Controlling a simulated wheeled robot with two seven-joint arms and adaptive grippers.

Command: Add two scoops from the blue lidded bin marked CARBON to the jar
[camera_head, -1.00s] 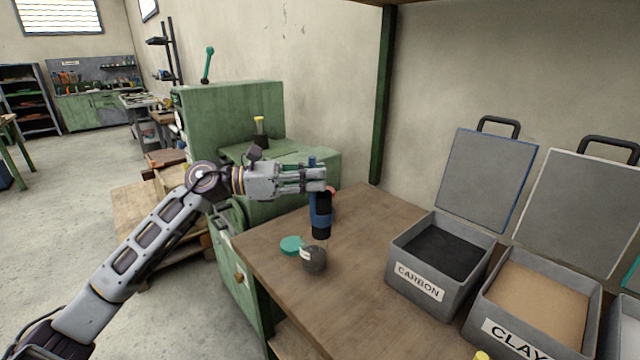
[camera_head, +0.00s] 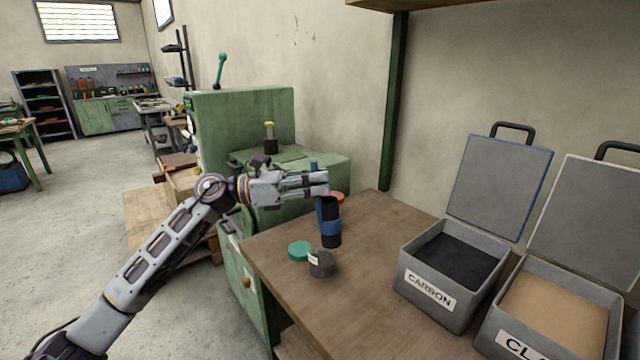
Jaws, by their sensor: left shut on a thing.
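The bin marked CARBON (camera_head: 426,290) stands on the bench at the right, grey and filled with black powder. Its blue-edged lid (camera_head: 500,185) is open and leans back. My left gripper (camera_head: 316,184) is shut on an upright blue handle (camera_head: 319,208) above the bench. Its lower end is in front of or beside a dark cylinder with a blue band (camera_head: 331,227), so I cannot tell its shape. My right gripper is out of view.
An open CLAY bin (camera_head: 520,345) with tan powder stands right of the CARBON bin. A reddish round thing (camera_head: 337,197) sits behind my left gripper. A green machine (camera_head: 245,130) stands behind my left arm. The wooden bench (camera_head: 350,320) is clear between jar and bins.

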